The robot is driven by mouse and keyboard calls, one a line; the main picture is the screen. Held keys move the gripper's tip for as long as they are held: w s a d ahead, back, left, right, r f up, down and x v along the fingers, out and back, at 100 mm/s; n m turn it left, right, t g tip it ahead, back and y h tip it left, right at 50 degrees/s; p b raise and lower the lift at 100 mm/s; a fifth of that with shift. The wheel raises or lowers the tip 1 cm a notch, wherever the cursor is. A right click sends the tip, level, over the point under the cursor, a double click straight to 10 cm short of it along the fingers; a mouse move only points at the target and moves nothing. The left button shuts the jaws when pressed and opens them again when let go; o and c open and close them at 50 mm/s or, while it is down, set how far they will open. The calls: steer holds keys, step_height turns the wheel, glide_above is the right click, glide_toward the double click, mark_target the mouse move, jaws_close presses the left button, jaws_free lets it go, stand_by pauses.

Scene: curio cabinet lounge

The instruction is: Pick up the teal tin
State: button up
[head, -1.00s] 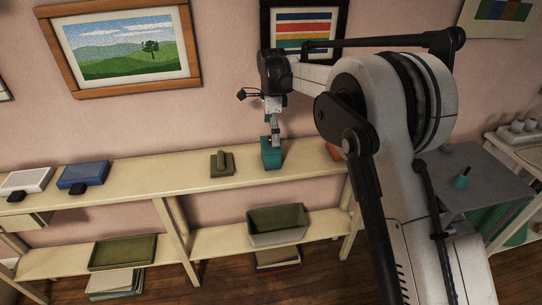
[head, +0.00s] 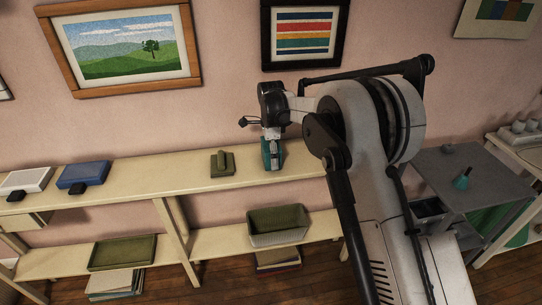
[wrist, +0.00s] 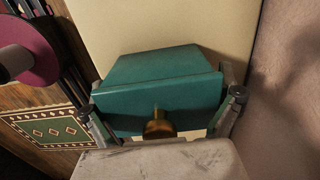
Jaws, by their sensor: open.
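The teal tin (head: 266,158) stands on the top shelf of the long cream unit, toward its right part. In the wrist view the tin (wrist: 155,90) fills the middle, with a brass knob (wrist: 158,126) on its near face. My gripper (head: 273,160) points down over the tin in the head view and partly hides it. In the wrist view my open gripper (wrist: 165,112) has one finger on each side of the tin. I cannot tell whether the fingers touch it.
A green block-like object (head: 222,163) stands left of the tin on the shelf (head: 190,180). A blue box (head: 84,174) and a white box (head: 26,180) sit farther left. The pink wall is close behind. A grey table (head: 440,170) stands at the right.

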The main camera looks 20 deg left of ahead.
steer(key=c, duration=1.5)
steer(key=shift+r, duration=0.15)
steer(key=shift+r, duration=1.25)
steer(key=shift+s+a+r, duration=0.15)
steer(key=shift+s+r, duration=0.05)
steer(key=shift+r, duration=0.65)
steer(key=s+a+r, duration=0.1)
steer(key=s+r, duration=0.1)
steer(key=s, duration=0.1)
steer(key=s+a+r, duration=0.2)
steer(key=s, duration=0.1)
steer(key=s+a+r, duration=0.2)
steer(key=s, duration=0.2)
steer(key=shift+r, duration=0.35)
steer(key=shift+c, duration=0.2)
